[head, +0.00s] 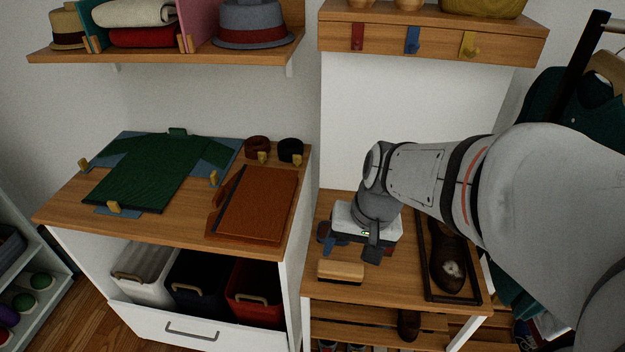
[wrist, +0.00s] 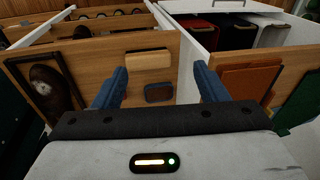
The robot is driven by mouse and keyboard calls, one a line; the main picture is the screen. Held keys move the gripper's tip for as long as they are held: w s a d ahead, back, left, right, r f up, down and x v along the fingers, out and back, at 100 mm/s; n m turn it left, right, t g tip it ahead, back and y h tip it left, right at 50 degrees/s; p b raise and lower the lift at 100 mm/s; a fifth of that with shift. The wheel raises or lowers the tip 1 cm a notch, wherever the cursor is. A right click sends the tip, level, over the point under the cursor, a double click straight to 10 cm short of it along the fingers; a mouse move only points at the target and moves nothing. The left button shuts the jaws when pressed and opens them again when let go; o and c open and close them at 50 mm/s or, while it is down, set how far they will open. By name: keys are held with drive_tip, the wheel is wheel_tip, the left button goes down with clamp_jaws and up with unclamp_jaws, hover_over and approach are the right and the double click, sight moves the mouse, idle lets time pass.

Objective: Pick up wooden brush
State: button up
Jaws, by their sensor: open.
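The wooden brush (head: 341,270) lies on the right-hand wooden bench top (head: 410,285), near its front edge. It has a light wood back on top and a dark underside. It also shows in the wrist view (wrist: 148,60), a little beyond the space between the fingertips. My gripper (head: 349,246) is above the bench, just behind the brush in the head view. In the wrist view my gripper (wrist: 160,82) has its two blue fingers wide apart with nothing held between them.
A dark tray (head: 425,290) with a brown shoe (head: 448,262) stands to the right. The left desk holds a green sweater (head: 155,170) and a brown leather folder (head: 257,203). A white wall rises behind the bench.

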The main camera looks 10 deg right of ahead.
drive_tip(key=w+f+m+y+p, duration=0.3)
drive_tip(key=w+m, duration=0.2)
drive_tip(key=m, duration=0.1)
drive_tip(key=m+y+p, duration=0.2)
drive_tip(key=m+p, duration=0.3)
drive_tip(key=m, duration=0.7)
hover_over(341, 265)
drive_tip(key=d, duration=0.2)
drive_tip(key=shift+t, duration=0.3)
drive_tip(key=f, duration=1.2)
drive_tip(key=shift+s+f, duration=0.25)
drive_tip(key=shift+s, duration=0.1)
drive_tip(key=f, duration=0.2)
drive_tip(key=shift+w+a+f+m, duration=0.1)
drive_tip(key=shift+a+f+m, duration=0.15)
drive_tip(key=shift+f+m, duration=0.15)
drive_tip(key=shift+h, duration=0.3)
drive_tip(key=shift+d+p+x, duration=0.2)
drive_tip(key=shift+p+x, duration=0.25)
drive_tip(key=shift+x, duration=2.5)
drive_tip(key=shift+f, duration=0.15)
drive_tip(key=shift+c, duration=0.4)
drive_tip(key=c, duration=1)
